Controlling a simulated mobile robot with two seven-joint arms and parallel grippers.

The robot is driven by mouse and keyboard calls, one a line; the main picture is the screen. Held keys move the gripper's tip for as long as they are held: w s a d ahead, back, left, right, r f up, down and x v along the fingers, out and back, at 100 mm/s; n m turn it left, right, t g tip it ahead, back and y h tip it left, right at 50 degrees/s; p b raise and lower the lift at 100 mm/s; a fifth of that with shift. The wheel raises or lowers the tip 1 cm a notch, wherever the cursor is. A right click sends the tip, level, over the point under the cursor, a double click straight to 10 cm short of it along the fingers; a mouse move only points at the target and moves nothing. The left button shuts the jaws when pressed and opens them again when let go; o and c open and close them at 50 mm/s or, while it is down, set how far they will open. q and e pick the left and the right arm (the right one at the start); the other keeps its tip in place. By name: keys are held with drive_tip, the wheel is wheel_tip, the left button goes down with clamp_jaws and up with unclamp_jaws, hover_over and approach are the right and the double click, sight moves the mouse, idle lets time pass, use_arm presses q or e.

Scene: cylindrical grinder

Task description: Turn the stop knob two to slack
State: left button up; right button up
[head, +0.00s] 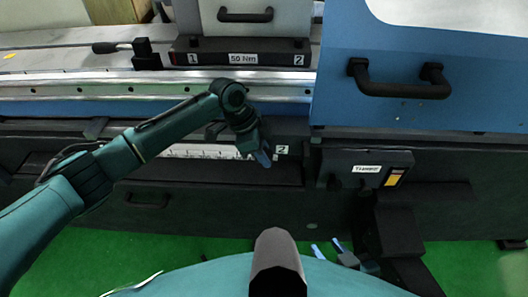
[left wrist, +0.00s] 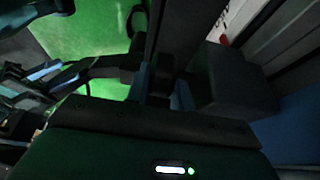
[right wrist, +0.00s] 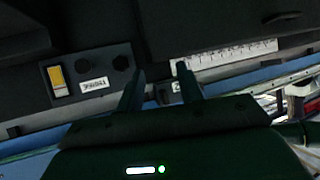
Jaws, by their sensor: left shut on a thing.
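My left gripper (head: 263,157) reaches to the front of the machine, just left of the small white label "2" (head: 282,149) at the right end of the ruled scale (head: 200,152). In the left wrist view its fingers (left wrist: 163,88) are shut on a dark thing beside a dark block, which I take to be stop knob two; the knob is mostly hidden in the head view. My right gripper (head: 331,249) is low in front of the machine, open and empty; its two fingers (right wrist: 160,88) stand apart in the right wrist view.
A control box (head: 364,169) with a yellow part sits right of the left gripper. Above are a blue door (head: 420,110) with a black handle (head: 398,82) and a black "50 Nm" block (head: 240,57) with its own labels 1 and 2.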

use_arm(q)
drive_tip(key=shift+h, duration=0.3)
clamp_jaws()
use_arm(e)
drive_tip(key=shift+f, duration=0.15)
use_arm(q)
drive_tip(key=shift+a+f+h+b, duration=0.2)
drive_tip(key=shift+h+b, duration=0.45)
drive_tip(key=shift+h, duration=0.35)
drive_tip(key=shift+f+h+b, duration=0.15)
drive_tip(key=shift+h+b, duration=0.85)
drive_tip(key=shift+b, duration=0.25)
drive_tip(key=shift+a+h+b, duration=0.1)
drive_tip(key=shift+h+b, duration=0.2)
drive_tip(key=shift+b, duration=0.15)
drive_tip(key=shift+h+b, duration=0.9)
drive_tip(key=shift+b, duration=0.35)
drive_tip(key=shift+r, duration=0.2)
use_arm(e)
drive_tip(key=shift+m+y, duration=0.3)
drive_tip(key=shift+m, duration=0.4)
drive_tip(key=f, duration=0.4)
drive_tip(key=shift+w+a, duration=0.2)
drive_tip(key=shift+a, duration=0.15)
drive_tip(key=shift+t, duration=0.3)
drive_tip(key=shift+s, duration=0.2)
use_arm(q)
drive_tip(key=o, duration=0.7)
unclamp_jaws()
drive_tip(key=shift+c, duration=0.2)
